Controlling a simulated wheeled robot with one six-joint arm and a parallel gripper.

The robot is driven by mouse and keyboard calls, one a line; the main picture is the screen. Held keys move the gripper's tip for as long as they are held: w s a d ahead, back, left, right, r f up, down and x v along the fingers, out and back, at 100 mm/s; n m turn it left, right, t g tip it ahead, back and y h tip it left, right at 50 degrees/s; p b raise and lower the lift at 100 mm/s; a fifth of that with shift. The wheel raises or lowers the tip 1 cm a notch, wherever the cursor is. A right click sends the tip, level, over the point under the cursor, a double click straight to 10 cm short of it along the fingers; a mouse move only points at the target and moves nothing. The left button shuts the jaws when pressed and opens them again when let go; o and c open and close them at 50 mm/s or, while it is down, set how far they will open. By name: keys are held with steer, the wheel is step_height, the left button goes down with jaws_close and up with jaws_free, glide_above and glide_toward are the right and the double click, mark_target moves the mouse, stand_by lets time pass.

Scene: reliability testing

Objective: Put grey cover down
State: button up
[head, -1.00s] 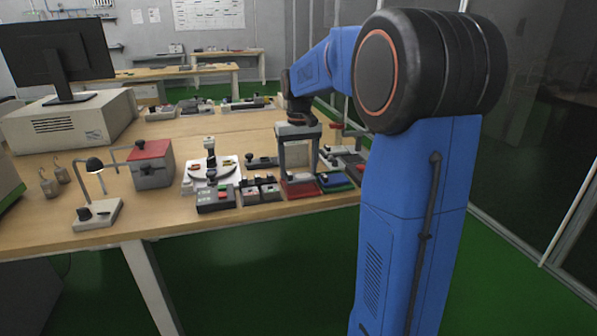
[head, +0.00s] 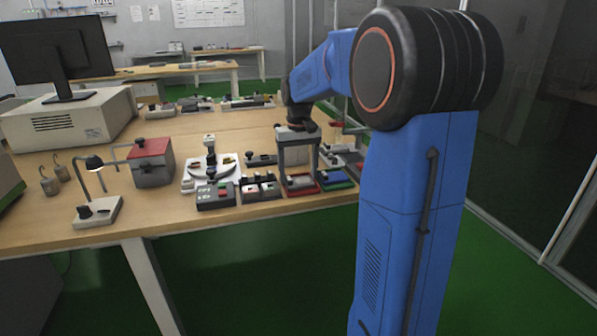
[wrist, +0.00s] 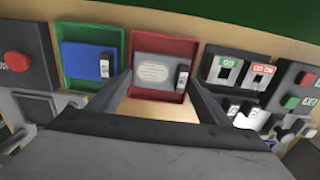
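The grey cover (wrist: 155,71) is a flat grey plate with a pale label and a small black-and-white switch at its right side. It is at the red tray (wrist: 162,39) in the wrist view; the tray's red rim shows around it. My gripper (wrist: 161,78) points down over the tray, its two fingers wide apart at the cover's left and right sides. The fingertips appear to press on the cover's edges. In the head view my gripper (head: 299,165) stands over the red tray (head: 301,190) near the table's front edge. Any small gap beneath the cover is hidden.
A green tray with a blue cover (wrist: 84,56) sits close beside the red tray. Button and switch boxes (wrist: 236,75) stand close on the other side. A white round-dial device (head: 211,170) and a red-topped box (head: 151,160) stand farther left on the table.

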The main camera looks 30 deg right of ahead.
mark_target(298, 179)
stand_by(0.3)
step_height(298, 179, up, 12)
steer(key=r, duration=0.1)
steer(key=s+a+f+t, duration=0.1)
steer(key=s+a, duration=0.5)
steer(key=s, duration=0.2)
steer(key=s+a+f+n+t, duration=0.1)
steer(key=s+a+f+t, duration=0.1)
steer(key=s+a+f, duration=0.3)
steer(key=s+a+f+n+t, duration=0.1)
steer(key=s+a+f, duration=0.3)
steer(key=s+f, duration=0.6)
steer(key=s+n, duration=0.1)
steer(key=s, duration=0.6)
steer(key=shift+a+f+t, duration=0.35)
steer(key=shift+t, duration=0.05)
